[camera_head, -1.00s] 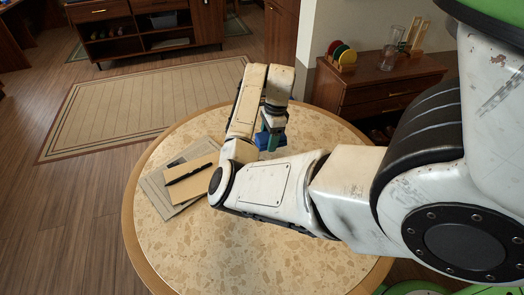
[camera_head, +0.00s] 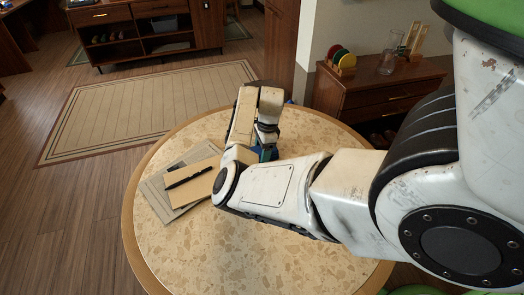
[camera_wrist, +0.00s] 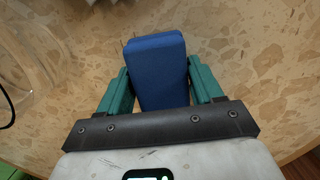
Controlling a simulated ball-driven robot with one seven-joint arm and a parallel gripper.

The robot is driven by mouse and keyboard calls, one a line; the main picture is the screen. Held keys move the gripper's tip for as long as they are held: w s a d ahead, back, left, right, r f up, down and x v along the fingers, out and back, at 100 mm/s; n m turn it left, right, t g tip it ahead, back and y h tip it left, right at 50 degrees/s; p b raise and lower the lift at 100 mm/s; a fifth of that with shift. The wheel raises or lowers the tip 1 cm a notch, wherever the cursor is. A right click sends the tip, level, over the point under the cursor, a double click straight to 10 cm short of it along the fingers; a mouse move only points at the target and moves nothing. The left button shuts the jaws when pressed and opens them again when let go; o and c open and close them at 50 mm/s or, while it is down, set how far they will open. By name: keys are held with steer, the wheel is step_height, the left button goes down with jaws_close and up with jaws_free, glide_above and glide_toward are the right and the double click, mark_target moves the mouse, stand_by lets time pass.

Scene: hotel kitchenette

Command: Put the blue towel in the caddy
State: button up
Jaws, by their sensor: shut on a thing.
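The blue towel (camera_wrist: 158,75) is a folded, block-shaped bundle between the two teal fingers of my gripper (camera_wrist: 160,88) in the wrist view. My gripper is shut on it, and its far end sticks out past the fingertips. In the head view my gripper (camera_head: 265,153) is over the round table, mostly hidden behind my arm, with only a little blue and teal showing. How high the towel is above the table is hard to tell. I cannot make out the caddy in either view.
The round speckled table (camera_head: 190,262) holds papers and a tan notebook (camera_head: 190,186) with a black pen (camera_head: 188,177) at left. A see-through thing (camera_wrist: 12,75) is cut off at the wrist view's left edge. A wooden cabinet (camera_head: 375,103) stands behind, right.

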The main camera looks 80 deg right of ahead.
steer(key=o, duration=1)
steer(key=shift+f, duration=0.1)
